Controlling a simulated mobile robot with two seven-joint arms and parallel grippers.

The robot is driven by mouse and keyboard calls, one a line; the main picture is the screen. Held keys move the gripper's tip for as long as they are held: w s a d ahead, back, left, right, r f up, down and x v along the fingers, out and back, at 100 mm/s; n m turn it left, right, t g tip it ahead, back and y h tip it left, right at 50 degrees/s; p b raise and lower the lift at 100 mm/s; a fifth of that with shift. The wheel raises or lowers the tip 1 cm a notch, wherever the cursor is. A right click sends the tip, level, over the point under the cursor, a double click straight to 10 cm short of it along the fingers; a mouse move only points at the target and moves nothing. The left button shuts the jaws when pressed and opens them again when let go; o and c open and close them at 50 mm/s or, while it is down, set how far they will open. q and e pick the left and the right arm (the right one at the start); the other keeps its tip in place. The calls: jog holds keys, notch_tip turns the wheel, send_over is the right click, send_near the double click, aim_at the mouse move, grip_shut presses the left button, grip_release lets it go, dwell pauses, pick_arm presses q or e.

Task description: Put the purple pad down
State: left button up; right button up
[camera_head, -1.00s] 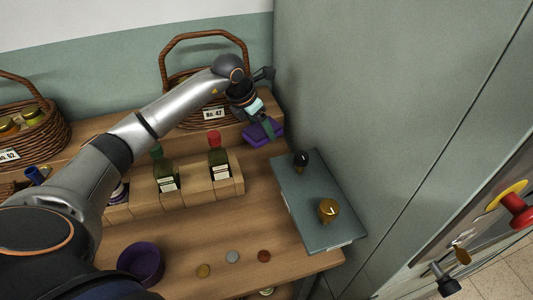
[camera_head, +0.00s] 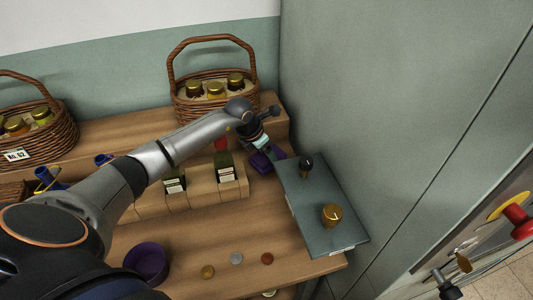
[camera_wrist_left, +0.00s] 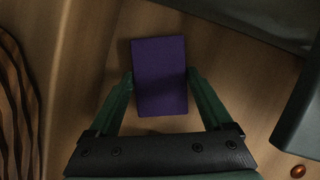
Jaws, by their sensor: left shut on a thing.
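The purple pad (camera_head: 260,163) is in my left gripper (camera_head: 269,152), low over the wooden worktop, between the bottle rack and the grey-green box. In the left wrist view the pad (camera_wrist_left: 160,75) is a flat dark purple block, with the two green fingers of my left gripper (camera_wrist_left: 160,82) against its sides. Wood lies beneath it. I cannot tell whether the pad touches the wood. My right gripper is not in view.
The wooden bottle rack (camera_head: 204,194) is at left. A wicker basket (camera_head: 186,107) sits on the raised shelf behind.

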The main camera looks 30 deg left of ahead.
pick_arm(q)
jog(key=o, duration=1)
jog(key=shift+r, duration=0.2)
jog(key=shift+s+a+r, duration=0.15)
jog(key=shift+r, duration=0.15)
jog(key=b+v, duration=0.1)
jog(key=v, duration=1)
